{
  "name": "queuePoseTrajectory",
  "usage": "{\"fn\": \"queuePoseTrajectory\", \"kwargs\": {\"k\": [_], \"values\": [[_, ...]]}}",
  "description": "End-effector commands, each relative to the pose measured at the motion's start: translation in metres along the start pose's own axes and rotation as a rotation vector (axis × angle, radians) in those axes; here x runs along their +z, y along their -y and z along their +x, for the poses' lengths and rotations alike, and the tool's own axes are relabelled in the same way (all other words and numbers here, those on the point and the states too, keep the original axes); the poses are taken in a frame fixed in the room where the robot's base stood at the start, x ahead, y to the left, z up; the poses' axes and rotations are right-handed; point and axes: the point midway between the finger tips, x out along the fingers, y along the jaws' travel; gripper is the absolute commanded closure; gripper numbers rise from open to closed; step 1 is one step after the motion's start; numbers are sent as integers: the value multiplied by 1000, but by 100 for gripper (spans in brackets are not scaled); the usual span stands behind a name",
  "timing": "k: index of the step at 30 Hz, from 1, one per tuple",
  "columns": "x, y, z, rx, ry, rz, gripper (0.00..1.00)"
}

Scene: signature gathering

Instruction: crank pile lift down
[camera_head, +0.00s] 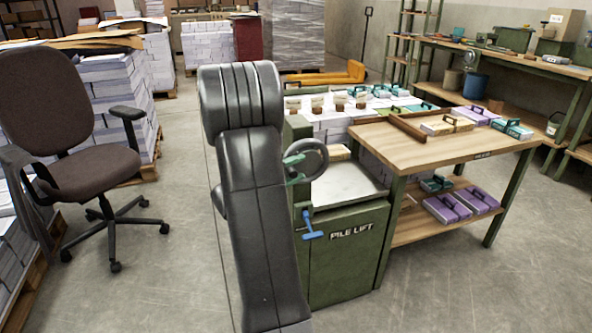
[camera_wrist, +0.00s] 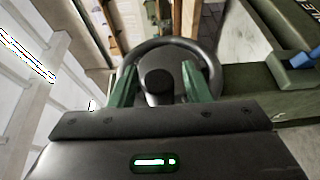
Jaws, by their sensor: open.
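The green pile lift (camera_head: 350,255) stands at the middle of the head view, lettered PILE LIFT, with a pale flat top. A dark handwheel (camera_head: 322,157) stands upright at its left side. The wheel also fills the middle of the wrist view (camera_wrist: 165,42), with a dark round knob or hub (camera_wrist: 158,82) inside the rim. My gripper (camera_wrist: 159,67) is open, its two green fingers on either side of that dark round part, close to the wheel. I cannot tell whether they touch it. In the head view my arm hides most of my gripper.
A blue handle (camera_head: 312,228) sticks out on the lift's front, low beside my arm. A wooden table (camera_head: 430,152) with boxed bundles adjoins the lift on the right. An office chair (camera_head: 75,180) and paper stacks (camera_head: 108,95) stand left. The floor between chair and arm is clear.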

Motion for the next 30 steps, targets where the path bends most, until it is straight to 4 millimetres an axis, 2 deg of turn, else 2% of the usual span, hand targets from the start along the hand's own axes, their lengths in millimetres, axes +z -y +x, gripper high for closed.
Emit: {"fn": "queuePoseTrajectory", "kwargs": {"k": [8, 12, 15, 30], "values": [[0, 0, 1, 0, 0, 0, 56], [0, 0, 1, -1, 0, 0, 83], [0, 0, 1, -1, 0, 0, 100], [0, 11, 1, 72, -1, -28, 100]]}}
